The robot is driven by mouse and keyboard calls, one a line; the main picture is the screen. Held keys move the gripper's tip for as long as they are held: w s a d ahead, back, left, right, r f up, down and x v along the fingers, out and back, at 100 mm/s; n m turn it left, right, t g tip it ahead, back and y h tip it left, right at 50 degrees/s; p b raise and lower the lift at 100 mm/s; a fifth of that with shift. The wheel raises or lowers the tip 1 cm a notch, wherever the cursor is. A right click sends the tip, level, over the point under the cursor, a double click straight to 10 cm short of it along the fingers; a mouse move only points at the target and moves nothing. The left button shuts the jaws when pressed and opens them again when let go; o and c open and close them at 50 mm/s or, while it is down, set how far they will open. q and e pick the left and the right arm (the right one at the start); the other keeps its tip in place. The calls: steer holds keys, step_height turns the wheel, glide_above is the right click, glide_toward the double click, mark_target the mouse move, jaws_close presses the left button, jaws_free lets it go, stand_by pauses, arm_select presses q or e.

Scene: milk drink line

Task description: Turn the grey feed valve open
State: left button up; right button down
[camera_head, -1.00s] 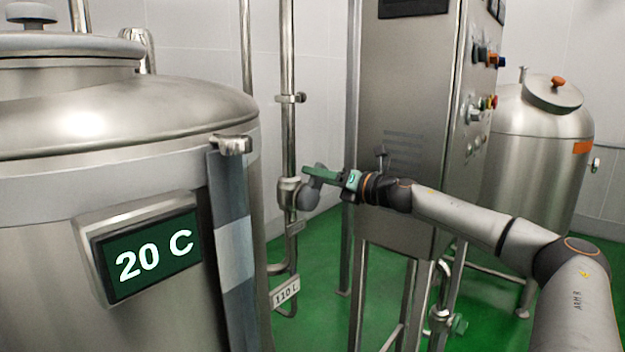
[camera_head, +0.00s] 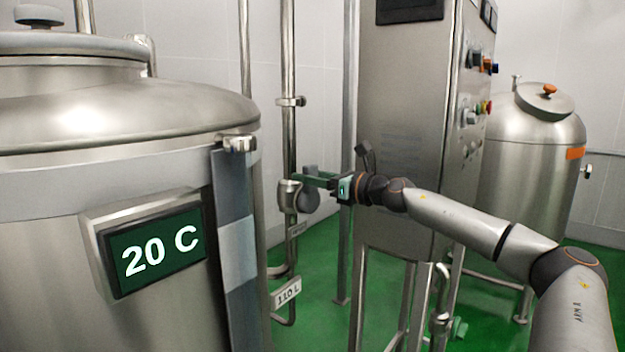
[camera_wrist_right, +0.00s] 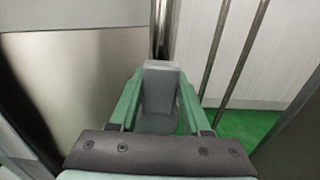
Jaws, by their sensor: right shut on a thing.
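The grey feed valve (camera_head: 309,203) sits on the upright steel pipe just right of the big tank, in the head view. My right gripper (camera_head: 310,181) is at it, with its green fingers level at the top of the rounded grey part. In the right wrist view the grey valve handle (camera_wrist_right: 160,90) stands between the two green fingers, and the gripper is shut on it. The fingers hide part of the handle in the head view. How far the valve is turned I cannot tell. My left gripper is not in view.
The big steel tank (camera_head: 120,110) with a "20 C" display (camera_head: 158,253) fills the left. A "110 L" tag (camera_head: 287,292) hangs low on the pipe. A steel control cabinet (camera_head: 405,130) stands behind my right arm. A smaller tank (camera_head: 530,170) is at the right.

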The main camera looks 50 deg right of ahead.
steer(key=shift+a+n, duration=0.1)
steer(key=shift+n, duration=0.2)
steer(key=shift+c, duration=1.8)
jaws_free()
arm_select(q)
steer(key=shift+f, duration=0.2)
arm_select(e)
steer(key=shift+s+f+b, duration=0.15)
steer(key=shift+b, duration=0.35)
arm_select(q)
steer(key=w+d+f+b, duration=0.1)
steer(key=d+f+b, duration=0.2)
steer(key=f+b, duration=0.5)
steer(key=b, duration=0.3)
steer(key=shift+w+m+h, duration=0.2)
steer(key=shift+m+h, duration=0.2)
arm_select(e)
steer(key=s, duration=1.2)
steer(key=shift+d, duration=0.45)
steer(key=shift+s, duration=0.1)
